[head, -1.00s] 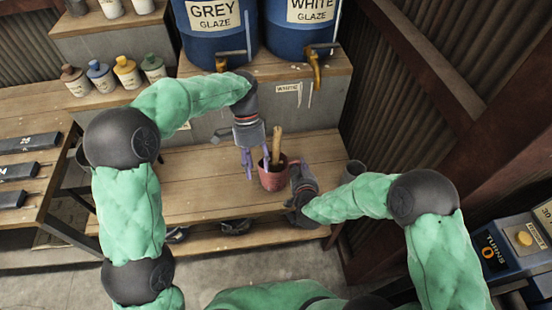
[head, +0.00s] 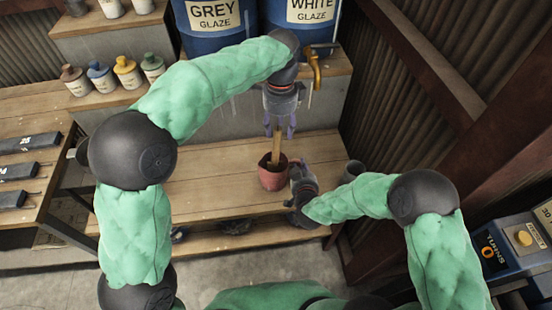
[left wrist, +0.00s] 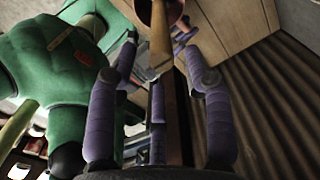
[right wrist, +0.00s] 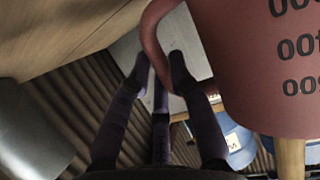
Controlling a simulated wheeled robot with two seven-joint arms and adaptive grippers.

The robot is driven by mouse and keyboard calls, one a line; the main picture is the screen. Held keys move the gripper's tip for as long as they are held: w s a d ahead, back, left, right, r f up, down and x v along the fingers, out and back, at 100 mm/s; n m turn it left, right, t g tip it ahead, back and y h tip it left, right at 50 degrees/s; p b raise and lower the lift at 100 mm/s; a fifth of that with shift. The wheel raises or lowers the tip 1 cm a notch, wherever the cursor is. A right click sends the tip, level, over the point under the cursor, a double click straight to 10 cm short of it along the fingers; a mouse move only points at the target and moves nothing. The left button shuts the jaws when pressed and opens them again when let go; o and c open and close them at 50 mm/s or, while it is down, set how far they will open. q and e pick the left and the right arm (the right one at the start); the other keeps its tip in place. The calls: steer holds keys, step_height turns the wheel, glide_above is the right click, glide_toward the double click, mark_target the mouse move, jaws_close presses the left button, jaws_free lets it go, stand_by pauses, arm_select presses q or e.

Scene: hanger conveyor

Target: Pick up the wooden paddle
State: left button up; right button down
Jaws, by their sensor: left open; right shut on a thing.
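The wooden paddle (head: 276,152) stands nearly upright in a red mug (head: 272,181) on the wooden bench. My left gripper (head: 280,132) is open above the mug, around the paddle's upper end. In the left wrist view the paddle (left wrist: 161,45) lies between the spread purple fingers, with a gap on each side. My right gripper (head: 302,178) is at the mug's right side. In the right wrist view its fingers are shut on the handle of the mug (right wrist: 265,80). The paddle's lower end is hidden inside the mug.
A grey cup (head: 353,171) stands right of my right gripper. Blue glaze barrels (head: 222,32) with a tap (head: 315,68) stand on a ledge behind. Small glaze bottles (head: 126,72) line the left shelf. The bench (head: 215,180) left of the mug is clear.

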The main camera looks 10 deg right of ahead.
arm_select(q)
steer(key=shift+w+a+f, duration=0.1)
steer(key=shift+w+f, duration=0.05)
steer(key=shift+f, duration=1.25)
steer(key=shift+w+a+f, duration=0.1)
steer(key=shift+w+f, duration=0.05)
steer(key=shift+f, duration=1.25)
steer(key=shift+d, duration=0.1)
jaws_close()
